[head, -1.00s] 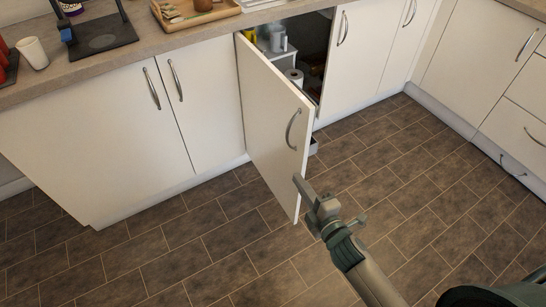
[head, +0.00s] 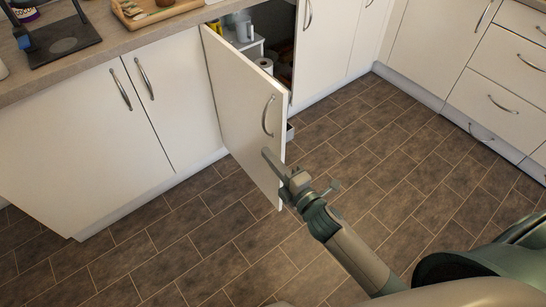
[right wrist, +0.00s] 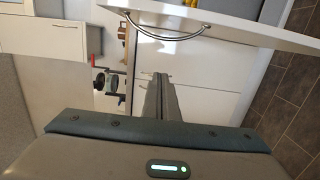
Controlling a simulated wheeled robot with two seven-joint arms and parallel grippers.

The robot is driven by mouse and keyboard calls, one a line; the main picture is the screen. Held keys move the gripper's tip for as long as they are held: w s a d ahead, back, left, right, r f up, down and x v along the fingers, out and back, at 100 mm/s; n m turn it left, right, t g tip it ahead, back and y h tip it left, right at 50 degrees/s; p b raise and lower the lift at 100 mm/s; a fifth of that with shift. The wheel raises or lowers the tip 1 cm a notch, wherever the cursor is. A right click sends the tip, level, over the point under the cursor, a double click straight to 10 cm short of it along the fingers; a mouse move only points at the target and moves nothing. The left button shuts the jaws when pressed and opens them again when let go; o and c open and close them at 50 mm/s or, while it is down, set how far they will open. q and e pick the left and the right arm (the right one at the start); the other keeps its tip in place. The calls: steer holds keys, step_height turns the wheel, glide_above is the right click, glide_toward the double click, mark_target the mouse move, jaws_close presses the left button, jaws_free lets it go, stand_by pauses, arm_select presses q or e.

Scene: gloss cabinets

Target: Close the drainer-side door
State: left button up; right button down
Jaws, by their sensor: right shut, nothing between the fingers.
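The white cabinet door (head: 240,105) stands partly open, hinged on its left, with a curved metal handle (head: 268,115) near its free edge. Behind it the cabinet interior shows a white shelf, a paper roll (head: 264,65) and a grey jug. My right gripper (head: 268,158) is shut and empty, over the lower outer face of the door below the handle. Whether it touches the door I cannot tell. In the right wrist view the door's edge (right wrist: 235,25) and handle (right wrist: 165,35) lie above the gripper fingers (right wrist: 158,82). My left gripper is out of view.
A worktop (head: 90,60) above holds a wooden tray (head: 150,14) and a dark stand (head: 62,42). Closed white cabinets (head: 100,140) flank the opening, and drawers (head: 505,75) are at the right. The tiled floor (head: 200,250) is clear.

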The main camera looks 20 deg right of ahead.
mark_target(266, 132)
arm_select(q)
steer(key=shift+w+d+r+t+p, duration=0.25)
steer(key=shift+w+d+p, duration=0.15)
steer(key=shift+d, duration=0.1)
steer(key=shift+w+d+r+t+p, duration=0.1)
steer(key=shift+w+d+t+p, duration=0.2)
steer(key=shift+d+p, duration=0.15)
arm_select(e)
steer(key=shift+w+d, duration=0.25)
steer(key=shift+w, duration=1.3)
steer(key=shift+w+d, duration=0.2)
steer(key=shift+w, duration=1.35)
steer(key=shift+w+d, duration=0.25)
steer(key=shift+w, duration=1.3)
steer(key=shift+d, duration=0.15)
